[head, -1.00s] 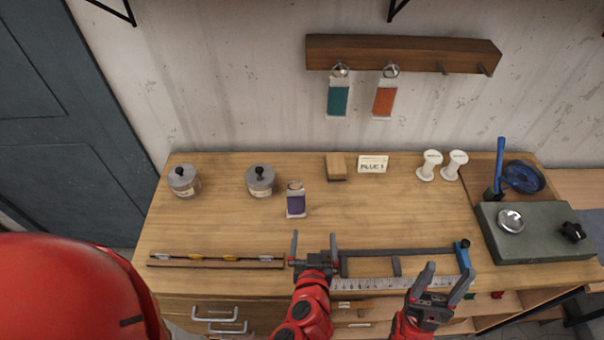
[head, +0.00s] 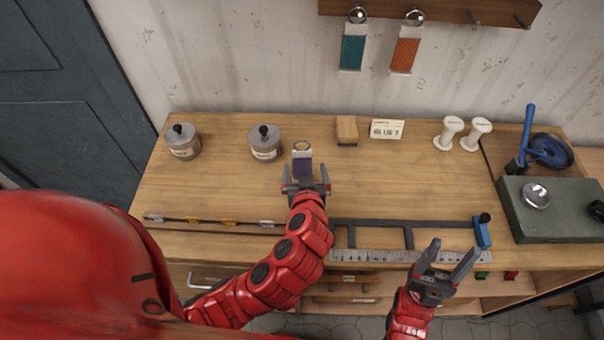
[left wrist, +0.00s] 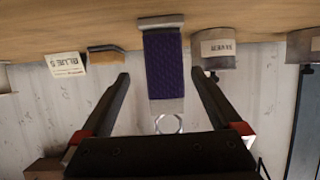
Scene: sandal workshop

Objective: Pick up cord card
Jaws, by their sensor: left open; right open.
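A cord card wound with purple cord (head: 302,165), with a ring at its top, stands on the workbench near the middle. In the left wrist view the purple card (left wrist: 164,68) lies between my two open fingers, with its ring toward the palm. My left gripper (head: 306,180) is open just in front of the card, and I see no contact; its fingers also show in the left wrist view (left wrist: 158,88). My right gripper (head: 448,258) is open and empty at the bench's front edge. Teal (head: 352,50) and orange (head: 405,52) cord cards hang on the wall rack.
Two grey lidded pots (head: 183,142) (head: 265,144) stand left of the card. A wooden block (head: 347,131), a small sign (head: 386,129) and two white spools (head: 449,133) stand to its right. A ruler jig (head: 400,256) lies along the front edge.

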